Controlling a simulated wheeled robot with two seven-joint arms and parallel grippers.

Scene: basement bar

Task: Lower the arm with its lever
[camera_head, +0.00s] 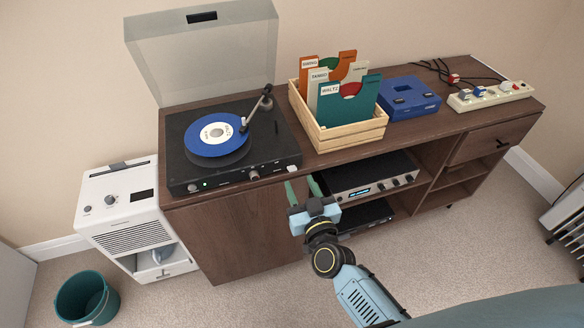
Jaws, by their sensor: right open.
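The black turntable (181,180) stands on the left part of the wooden cabinet, its clear lid raised. A blue record (196,144) with a pale label lies on its platter. The tonearm (255,112) runs from its pivot at the back right to a head at the record's right edge. I cannot tell whether the head touches the record. The small lever beside the arm is too small to make out. My right gripper (302,189) is open and empty at the cabinet's front edge, right of the turntable's front right corner. My left gripper is not in view.
A wooden crate (345,138) of record sleeves stands right of the turntable. Beyond it are a blue case (409,100) and a power strip (490,97) with cables. The raised lid (205,55) bounds the turntable behind. An amplifier (368,182) sits on the shelf below.

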